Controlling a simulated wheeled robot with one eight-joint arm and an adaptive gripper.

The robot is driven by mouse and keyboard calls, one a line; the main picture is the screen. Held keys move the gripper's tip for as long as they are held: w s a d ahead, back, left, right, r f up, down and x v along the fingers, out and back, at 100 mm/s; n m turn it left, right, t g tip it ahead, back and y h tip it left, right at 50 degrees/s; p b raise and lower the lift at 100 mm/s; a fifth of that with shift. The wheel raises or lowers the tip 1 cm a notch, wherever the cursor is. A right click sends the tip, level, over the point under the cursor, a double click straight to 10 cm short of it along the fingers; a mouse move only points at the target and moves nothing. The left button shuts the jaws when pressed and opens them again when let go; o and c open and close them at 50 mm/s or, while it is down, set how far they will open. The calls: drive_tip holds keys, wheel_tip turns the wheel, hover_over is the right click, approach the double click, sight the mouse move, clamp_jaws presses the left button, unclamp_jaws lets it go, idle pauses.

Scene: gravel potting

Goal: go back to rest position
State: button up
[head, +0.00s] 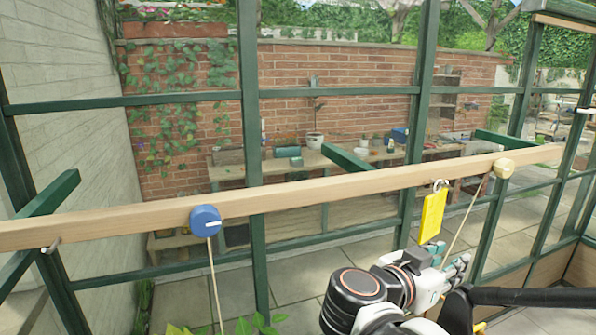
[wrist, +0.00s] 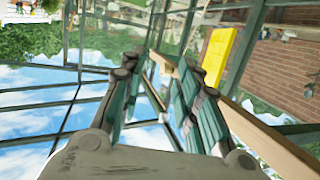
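My gripper (head: 452,258) is at the lower right of the head view, just below and beside a yellow card (head: 432,216). In the wrist view its two fingers (wrist: 155,90) stand apart with nothing between them. The yellow card hangs from a small ring hook on a long wooden rail (head: 330,190). The wrist view shows the yellow card (wrist: 220,58) beyond the right finger, apart from it, and part of the wooden rail (wrist: 265,140).
A blue round knob (head: 206,220) and a cream round knob (head: 503,168) sit on the rail, each with a cord hanging down. Green greenhouse posts (head: 250,120) stand behind. A black bar (head: 530,297) is at the lower right. Leaves (head: 255,325) show at the bottom.

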drive_tip(key=s+f+n+g+y+b, duration=0.25)
drive_tip(key=s+f+n+y, duration=0.35)
drive_tip(key=f, duration=0.5)
drive_tip(key=s+a+f+n+y+b, duration=0.1)
drive_tip(key=s+a+f+n+y, duration=0.2)
drive_tip(key=s+a+n+y, duration=0.1)
drive_tip(key=a+n+y, duration=0.1)
drive_tip(key=a+y, duration=0.1)
drive_tip(key=shift+f+t+y, duration=0.25)
drive_tip(key=shift+t+y, duration=0.1)
drive_tip(key=shift+y, duration=0.05)
idle(3.8)
